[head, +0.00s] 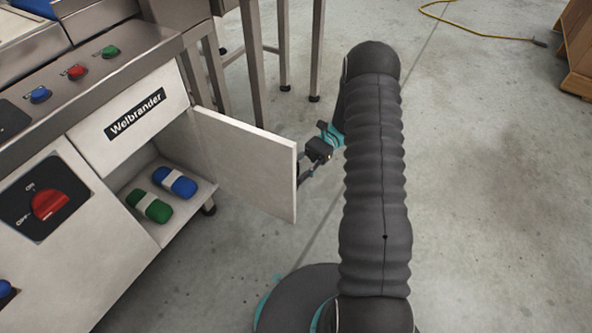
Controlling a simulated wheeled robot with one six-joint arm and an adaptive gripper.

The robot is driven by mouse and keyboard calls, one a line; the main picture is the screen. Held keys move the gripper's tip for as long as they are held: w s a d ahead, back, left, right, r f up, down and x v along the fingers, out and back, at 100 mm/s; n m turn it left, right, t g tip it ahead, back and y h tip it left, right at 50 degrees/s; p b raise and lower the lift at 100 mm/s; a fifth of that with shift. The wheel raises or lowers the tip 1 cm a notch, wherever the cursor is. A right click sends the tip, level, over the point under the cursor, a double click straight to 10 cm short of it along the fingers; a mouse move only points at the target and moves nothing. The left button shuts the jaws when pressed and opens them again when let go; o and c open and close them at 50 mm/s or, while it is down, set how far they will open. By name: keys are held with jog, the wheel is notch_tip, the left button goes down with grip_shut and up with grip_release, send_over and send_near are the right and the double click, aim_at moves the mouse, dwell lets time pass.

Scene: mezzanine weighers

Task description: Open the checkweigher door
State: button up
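The checkweigher door (245,165) is a pale panel hinged at its left edge to the checkweigher cabinet (95,262). It stands swung well out from the cabinet, and the compartment behind it is open to view. My gripper (306,176) is at the door's outer right edge, on the far side of the panel. The panel hides part of the gripper, so I cannot tell whether its fingers are apart or touch the door. No handle shows on the visible face of the door.
In the compartment lie a blue packet (175,182) and a green packet (149,205), each with a pale band. A red rotary switch (49,204) is on the front panel. Steel legs (252,60) stand behind the door.

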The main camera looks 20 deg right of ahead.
jog(key=shift+r, duration=0.15)
notch_tip(320, 180, up, 10)
jog(key=shift+f, duration=0.1)
dwell(0.3)
dwell(0.3)
